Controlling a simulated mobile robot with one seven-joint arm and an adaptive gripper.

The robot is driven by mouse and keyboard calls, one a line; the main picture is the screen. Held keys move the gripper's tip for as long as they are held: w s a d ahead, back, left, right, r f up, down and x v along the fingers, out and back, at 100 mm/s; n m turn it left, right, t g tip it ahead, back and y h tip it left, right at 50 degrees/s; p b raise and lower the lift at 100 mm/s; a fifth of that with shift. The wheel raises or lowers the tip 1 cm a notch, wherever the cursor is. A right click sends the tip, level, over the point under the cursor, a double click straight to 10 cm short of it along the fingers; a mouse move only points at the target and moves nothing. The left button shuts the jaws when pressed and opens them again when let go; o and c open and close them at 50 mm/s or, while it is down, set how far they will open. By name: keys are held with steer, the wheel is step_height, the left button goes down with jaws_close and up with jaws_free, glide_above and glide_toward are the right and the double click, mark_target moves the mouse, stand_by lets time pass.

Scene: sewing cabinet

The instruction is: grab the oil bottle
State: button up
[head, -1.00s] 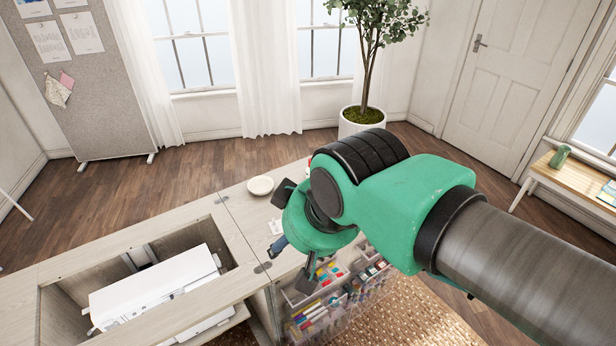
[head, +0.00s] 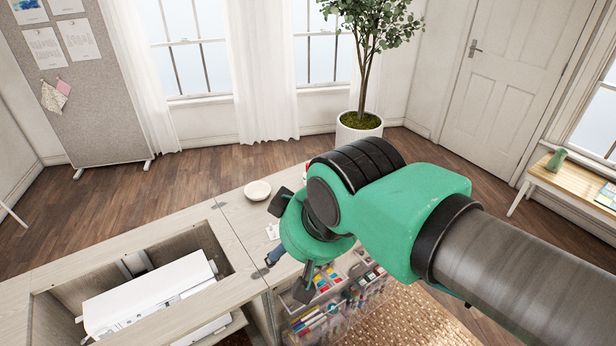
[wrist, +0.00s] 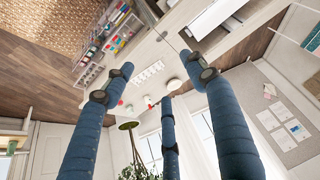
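My gripper (wrist: 160,66) has three blue fingers spread wide apart, with nothing between them. In the head view my gripper (head: 285,245) hangs over the cabinet top, partly hidden behind my green wrist. A small white item with a red part (wrist: 148,101) stands on the cabinet top in the wrist view, near the tip of the lower middle finger; it may be the oil bottle, but it is too small to tell. In the head view only a bit of red shows beside my wrist.
The cabinet top (head: 232,213) carries a white bowl (head: 257,191) and a white card (wrist: 150,73). A white sewing machine (head: 150,297) lies in the opening at left. Bins of coloured supplies (head: 325,285) hang at the cabinet's front right. A potted tree (head: 358,130) stands behind.

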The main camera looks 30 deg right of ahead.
steer(key=shift+r, duration=0.1)
steer(key=w+d+r+g+p, duration=0.1)
steer(key=w+d+r+p, duration=0.15)
steer(key=w, duration=0.65)
steer(key=w+d+r+n+p, duration=0.1)
steer(key=w+d+r, duration=0.25)
steer(key=w, duration=0.55)
steer(key=w+d+r+g+p, duration=0.15)
steer(key=w+d, duration=0.25)
steer(key=w, duration=0.6)
steer(key=n+g+p, duration=0.2)
steer(key=g+p, duration=0.1)
steer(key=p, duration=0.7)
glide_above(308, 164)
step_height(308, 164, down, 32)
steer(key=shift+s+a+r, duration=0.1)
steer(key=shift+s+a, duration=0.05)
steer(key=shift+f, duration=0.3)
